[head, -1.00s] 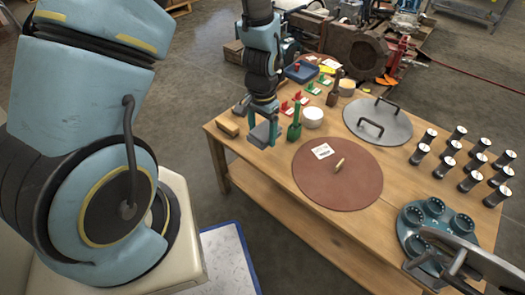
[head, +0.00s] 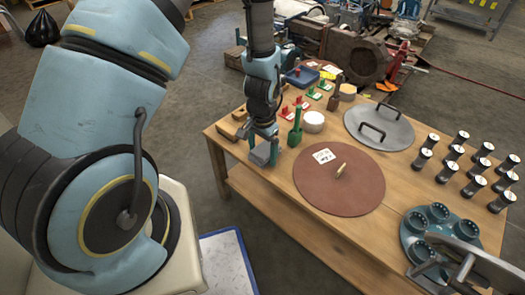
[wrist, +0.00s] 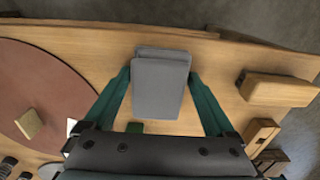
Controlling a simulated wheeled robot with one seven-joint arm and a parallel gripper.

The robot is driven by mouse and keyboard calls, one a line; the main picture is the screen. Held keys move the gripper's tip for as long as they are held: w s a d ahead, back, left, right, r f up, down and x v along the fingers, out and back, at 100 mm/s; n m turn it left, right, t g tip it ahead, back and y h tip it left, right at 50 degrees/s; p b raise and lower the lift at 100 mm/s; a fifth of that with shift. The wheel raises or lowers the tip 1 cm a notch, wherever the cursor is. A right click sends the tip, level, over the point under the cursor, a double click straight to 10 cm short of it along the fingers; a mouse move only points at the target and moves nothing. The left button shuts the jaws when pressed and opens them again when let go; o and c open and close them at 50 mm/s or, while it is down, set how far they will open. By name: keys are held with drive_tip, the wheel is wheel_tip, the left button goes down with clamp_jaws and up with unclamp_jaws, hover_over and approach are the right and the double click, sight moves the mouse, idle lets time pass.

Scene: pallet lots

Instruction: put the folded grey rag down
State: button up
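The folded grey rag (head: 262,156) is between the fingers of my gripper (head: 265,147), over the left front part of the wooden table (head: 300,215). In the wrist view the rag (wrist: 158,92) is a flat grey pad, and the two green fingers of my gripper (wrist: 160,73) press on its left and right edges. It hangs at or just above the tabletop; I cannot tell whether it touches.
A brown round mat (head: 325,195) with a white label lies right of the rag. Wooden blocks (wrist: 278,90) lie on its other side. A grey lid (head: 380,128) and several black cylinders (head: 475,185) are farther right.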

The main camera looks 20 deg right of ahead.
sight(262, 151)
drive_tip(key=shift+o, duration=0.6)
drive_tip(key=shift+r, duration=0.1)
wheel_tip(262, 151, up, 12)
drive_tip(key=p, duration=0.2)
drive_tip(key=a+r+n, duration=0.5)
drive_tip(key=a+r, duration=0.2)
drive_tip(key=a, duration=0.5)
drive_tip(key=w+a+r+n+t, duration=0.1)
drive_tip(key=a+r+n, duration=0.5)
drive_tip(key=a, duration=0.6)
drive_tip(key=shift+w+a+r+t, duration=0.3)
drive_tip(key=shift+a+r, duration=0.1)
drive_tip(key=shift+r, duration=0.5)
